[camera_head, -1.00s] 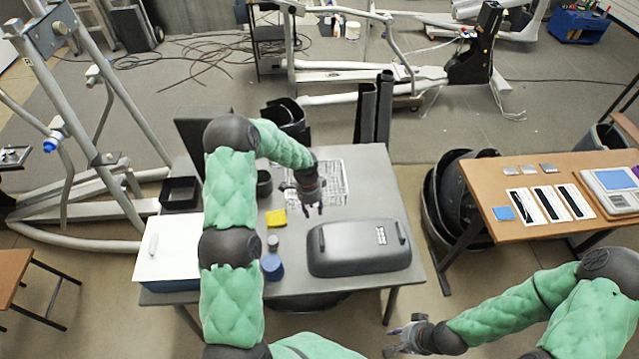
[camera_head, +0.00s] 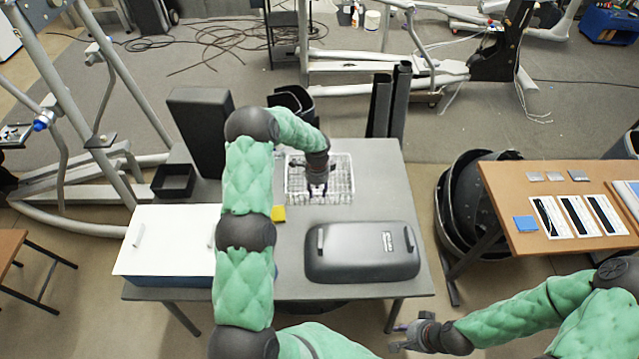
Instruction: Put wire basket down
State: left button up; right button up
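The wire basket (camera_head: 341,188) is a white wire grid basket at the back middle of the grey table (camera_head: 290,236). My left gripper (camera_head: 317,192) points down at the basket, over its front part. Its fingertips are small and partly lost against the wires, so I cannot tell whether they are closed on a wire. I also cannot tell whether the basket rests fully on the table. My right gripper (camera_head: 402,338) is low in front of the table, away from the basket, with its fingers apart and nothing between them.
A dark grey lidded case (camera_head: 361,252) lies in front of the basket. A yellow sponge (camera_head: 278,213) is to its left. A white-lidded box (camera_head: 165,240) and a black tray (camera_head: 173,180) are at the left. A wooden table (camera_head: 560,205) stands at the right.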

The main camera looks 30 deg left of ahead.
aim_at(320, 198)
pick_arm(q)
jog(key=shift+w+d+f+b, duration=0.15)
jog(key=shift+f+b, duration=0.05)
jog(key=shift+f, duration=1.55)
jog(key=shift+w+d+f+b, duration=0.1)
jog(key=shift+f+b, duration=0.1)
jog(key=shift+f, duration=1.5)
grip_shut()
